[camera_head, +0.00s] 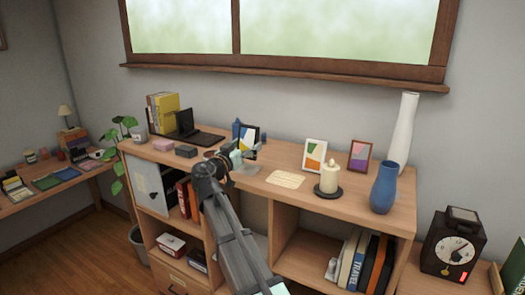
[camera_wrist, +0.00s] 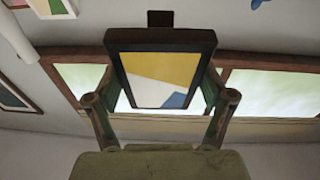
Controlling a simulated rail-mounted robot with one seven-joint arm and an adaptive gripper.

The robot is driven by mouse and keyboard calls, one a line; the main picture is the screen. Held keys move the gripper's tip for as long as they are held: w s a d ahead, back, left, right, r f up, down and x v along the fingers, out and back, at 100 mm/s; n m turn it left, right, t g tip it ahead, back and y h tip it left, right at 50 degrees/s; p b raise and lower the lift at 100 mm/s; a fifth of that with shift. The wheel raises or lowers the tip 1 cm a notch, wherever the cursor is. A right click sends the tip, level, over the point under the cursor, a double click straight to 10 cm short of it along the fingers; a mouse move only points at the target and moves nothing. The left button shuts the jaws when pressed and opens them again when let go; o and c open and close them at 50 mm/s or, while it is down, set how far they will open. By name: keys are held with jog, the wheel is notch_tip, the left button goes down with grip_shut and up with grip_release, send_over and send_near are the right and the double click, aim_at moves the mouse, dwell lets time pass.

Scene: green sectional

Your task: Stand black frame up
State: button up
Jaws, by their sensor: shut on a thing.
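The black frame (camera_head: 249,135) holds a picture of yellow, white and blue shapes. In the head view it is roughly upright at the back of the wooden desk, left of the middle. In the wrist view the black frame (camera_wrist: 160,75) sits between the two fingers, its picture facing the camera. My gripper (camera_head: 246,152) is shut on the frame, one finger at each side edge; both fingers show in the wrist view (camera_wrist: 160,98). My arm hides the frame's lower part in the head view, so I cannot tell whether it touches the desk (camera_head: 345,203).
A white frame (camera_head: 313,155), a brown frame (camera_head: 359,156), a candle (camera_head: 329,178) and a blue vase (camera_head: 384,187) stand to the right. A laptop (camera_head: 190,128) and small boxes are to the left. A pale sheet (camera_head: 286,179) lies on the desk nearby.

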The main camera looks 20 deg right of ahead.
jog(key=shift+s+a+r+t, duration=0.15)
jog(key=shift+s+a+t, duration=0.2)
jog(key=shift+a, duration=0.3)
jog(key=shift+w, duration=0.1)
jog(key=shift+b, duration=0.95)
jog(key=shift+f+b, duration=3.2)
jog(key=shift+b, duration=0.75)
jog(key=o, duration=1.2)
jog(key=shift+f, duration=0.1)
